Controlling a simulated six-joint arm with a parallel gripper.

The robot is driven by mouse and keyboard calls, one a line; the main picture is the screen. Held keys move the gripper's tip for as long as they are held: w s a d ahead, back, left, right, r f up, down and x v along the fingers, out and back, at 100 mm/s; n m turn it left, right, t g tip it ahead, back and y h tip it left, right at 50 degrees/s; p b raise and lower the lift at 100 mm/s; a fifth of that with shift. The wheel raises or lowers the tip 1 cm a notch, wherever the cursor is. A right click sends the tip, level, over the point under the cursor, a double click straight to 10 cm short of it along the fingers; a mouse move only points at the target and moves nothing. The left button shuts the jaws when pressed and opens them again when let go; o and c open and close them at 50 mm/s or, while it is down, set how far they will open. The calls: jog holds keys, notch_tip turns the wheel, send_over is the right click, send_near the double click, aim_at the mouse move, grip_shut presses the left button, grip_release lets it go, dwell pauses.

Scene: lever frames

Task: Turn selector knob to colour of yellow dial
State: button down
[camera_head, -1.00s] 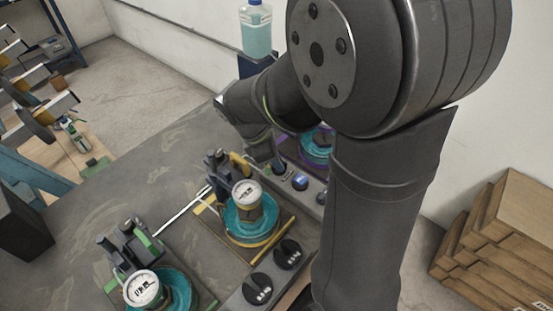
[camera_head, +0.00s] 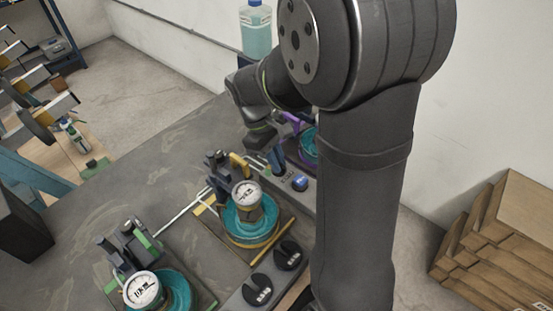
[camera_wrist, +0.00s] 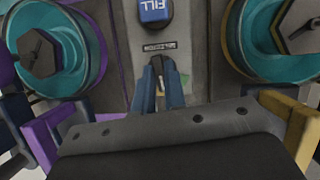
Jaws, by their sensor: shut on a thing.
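My gripper (camera_wrist: 158,88) points down at the grey control panel in the wrist view. Its two blue fingers are shut on the small selector knob (camera_wrist: 160,86), most of which they hide, so its pointing direction is unclear. A small green mark (camera_wrist: 184,79) shows beside the right finger. In the head view, my gripper (camera_head: 277,160) is at the panel, left of the blue button. The yellow station's dial (camera_head: 246,193) is a white round gauge on a teal wheel; its wheel also shows at the right of the wrist view (camera_wrist: 254,50). Its reading is too small to tell.
The blue FILL button (camera_wrist: 154,11) sits just beyond the knob. A purple station with a teal wheel (camera_wrist: 88,50) is on the left in the wrist view. A green station's dial (camera_head: 143,290) and black knobs (camera_head: 288,254) are nearer in the head view.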

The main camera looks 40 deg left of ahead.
jog(key=shift+m, duration=0.6)
jog(key=shift+g, duration=0.3)
jog(key=c, duration=1.5)
grip_release()
jog(key=v, duration=1.7)
jog(key=shift+a+r, duration=0.15)
